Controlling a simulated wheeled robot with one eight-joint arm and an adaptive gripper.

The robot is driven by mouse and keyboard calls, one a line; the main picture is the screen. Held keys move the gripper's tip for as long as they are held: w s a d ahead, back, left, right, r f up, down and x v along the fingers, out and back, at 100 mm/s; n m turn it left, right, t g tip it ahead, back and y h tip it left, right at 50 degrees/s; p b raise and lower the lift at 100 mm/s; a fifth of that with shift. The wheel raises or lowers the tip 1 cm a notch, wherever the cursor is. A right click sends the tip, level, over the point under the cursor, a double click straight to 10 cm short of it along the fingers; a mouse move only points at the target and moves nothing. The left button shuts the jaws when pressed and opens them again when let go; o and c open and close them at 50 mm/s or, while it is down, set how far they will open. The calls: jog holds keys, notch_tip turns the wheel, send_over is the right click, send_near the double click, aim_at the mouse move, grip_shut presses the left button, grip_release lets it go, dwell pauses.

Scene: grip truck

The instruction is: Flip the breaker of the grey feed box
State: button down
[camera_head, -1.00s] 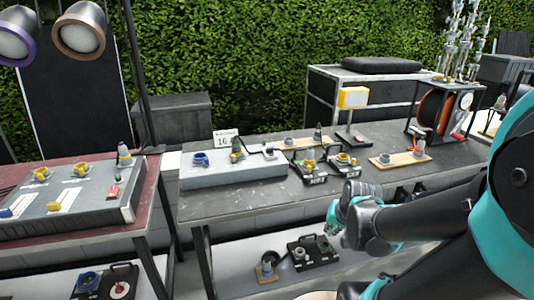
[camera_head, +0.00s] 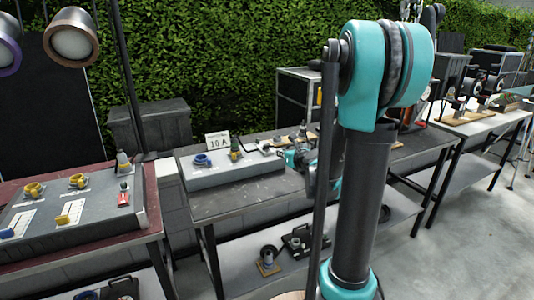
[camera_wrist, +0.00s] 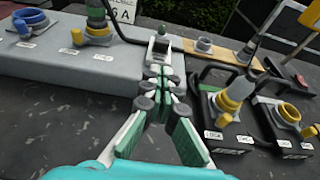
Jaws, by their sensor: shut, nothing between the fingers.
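The light grey feed box (camera_head: 235,178) lies along the left part of the middle table. It also fills the upper left of the wrist view (camera_wrist: 60,66). It carries a blue socket (camera_wrist: 30,22), a yellow socket with a plug (camera_wrist: 97,28), and a pale breaker plate with a small upright lever (camera_wrist: 161,46) at its right end. My gripper (camera_wrist: 160,78) is shut and empty, its fingertips just in front of this plate. I cannot tell whether they touch it, and the tips hide its near edge. In the head view my gripper (camera_head: 286,155) is at the box's right end, partly hidden by my arm.
A small sign (camera_head: 217,142) stands behind the box. Black units with yellow sockets (camera_wrist: 288,113) and a wooden board (camera_wrist: 215,52) sit close to the right of my gripper. Another grey box (camera_head: 90,222) with a red switch is on the left table.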

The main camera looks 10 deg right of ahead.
aim_at(266, 148)
jog(key=x, duration=1)
